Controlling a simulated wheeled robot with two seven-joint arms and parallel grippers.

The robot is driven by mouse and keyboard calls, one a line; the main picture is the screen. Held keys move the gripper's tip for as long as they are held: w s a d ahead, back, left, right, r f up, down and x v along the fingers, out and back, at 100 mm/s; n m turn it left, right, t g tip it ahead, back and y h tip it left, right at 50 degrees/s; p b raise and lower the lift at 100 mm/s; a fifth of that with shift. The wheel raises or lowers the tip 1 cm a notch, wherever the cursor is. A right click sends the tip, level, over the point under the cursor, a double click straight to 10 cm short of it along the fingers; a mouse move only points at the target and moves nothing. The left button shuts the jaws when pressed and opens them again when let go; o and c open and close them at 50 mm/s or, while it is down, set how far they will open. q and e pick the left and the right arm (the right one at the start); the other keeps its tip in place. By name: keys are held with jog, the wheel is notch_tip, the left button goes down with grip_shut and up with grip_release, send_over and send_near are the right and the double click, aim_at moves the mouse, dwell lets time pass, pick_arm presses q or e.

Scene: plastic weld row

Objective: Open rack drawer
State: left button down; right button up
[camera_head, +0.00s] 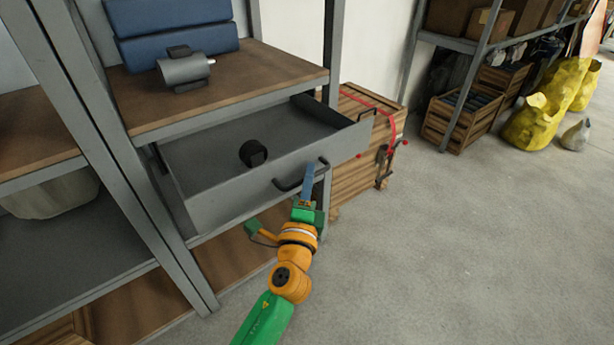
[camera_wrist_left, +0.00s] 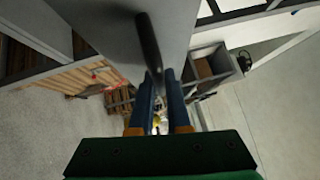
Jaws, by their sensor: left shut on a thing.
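The grey rack drawer (camera_head: 245,195) stands pulled out of the rack, under the brown shelf. A black round object (camera_head: 253,153) lies inside it. A dark bar handle (camera_head: 300,178) is on its front. My left gripper (camera_head: 312,170) is at the right end of this handle, shut on it. In the left wrist view the handle (camera_wrist_left: 149,45) runs down to the blue fingers of my left gripper (camera_wrist_left: 159,85), and the drawer front (camera_wrist_left: 115,25) is beside it. The fingers partly hide the handle's end. My right gripper is not in view.
A grey motor (camera_head: 184,70) and blue bins (camera_head: 172,30) stand on the shelf (camera_head: 225,80) above the drawer. A wooden crate (camera_head: 355,175) with a red strap stands close to the right. Open floor (camera_head: 450,240) lies to the right, with yellow bags (camera_head: 545,110) farther back.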

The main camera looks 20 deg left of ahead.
pick_arm(q)
jog(key=c, duration=0.9)
grip_release()
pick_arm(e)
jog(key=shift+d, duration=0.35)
pick_arm(q)
jog(key=s, duration=0.4)
jog(key=s+f+b, duration=0.1)
jog(key=s, duration=0.2)
jog(key=shift+d, duration=0.4)
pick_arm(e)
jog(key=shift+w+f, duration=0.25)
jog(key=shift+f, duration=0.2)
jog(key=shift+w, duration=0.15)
